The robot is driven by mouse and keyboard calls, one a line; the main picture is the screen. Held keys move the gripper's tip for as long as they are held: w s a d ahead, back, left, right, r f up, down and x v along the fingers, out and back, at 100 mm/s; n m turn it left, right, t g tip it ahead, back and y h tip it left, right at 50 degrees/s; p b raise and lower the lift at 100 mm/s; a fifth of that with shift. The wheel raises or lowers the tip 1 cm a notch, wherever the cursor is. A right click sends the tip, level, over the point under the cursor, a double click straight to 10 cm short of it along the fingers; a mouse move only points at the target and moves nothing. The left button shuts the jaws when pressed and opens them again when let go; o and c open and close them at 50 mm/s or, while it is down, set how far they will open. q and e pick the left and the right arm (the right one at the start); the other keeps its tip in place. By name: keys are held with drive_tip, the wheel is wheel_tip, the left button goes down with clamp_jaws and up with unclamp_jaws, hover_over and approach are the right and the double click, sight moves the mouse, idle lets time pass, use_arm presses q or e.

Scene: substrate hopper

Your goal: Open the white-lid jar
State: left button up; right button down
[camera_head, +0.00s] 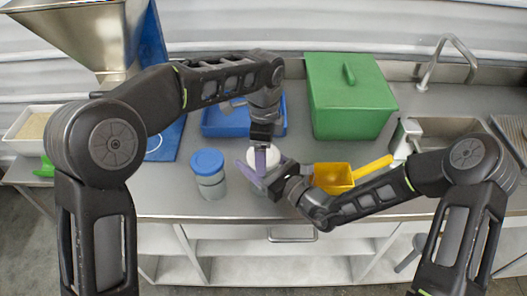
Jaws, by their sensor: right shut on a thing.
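The white-lid jar's lid (274,154) shows as a round white patch at the front middle of the counter. Most of the jar's body is hidden behind my grippers. My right gripper (252,174) reaches in from the right and is shut on the jar, with a pale purple finger along its left side. My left gripper (261,158) points down from above at the lid. Its fingers overlap the lid in the picture, and I cannot tell whether they touch it or how far apart they are.
A blue-lid jar (208,172) stands close to the left. A yellow scoop (334,177) lies to the right. Behind are a blue tray (222,122) and a green lidded bin (345,100). A metal hopper (75,30) and a white tray (22,133) are at the left, a sink (450,132) at the right.

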idle(0.7)
use_arm(q)
drive_tip(key=shift+r, duration=1.05)
drive_tip(key=shift+r, duration=2.05)
use_arm(e)
drive_tip(key=shift+c, duration=0.6)
unclamp_jaws()
use_arm(q)
drive_tip(key=shift+f+b, duration=0.9)
use_arm(e)
drive_tip(key=v, duration=1.2)
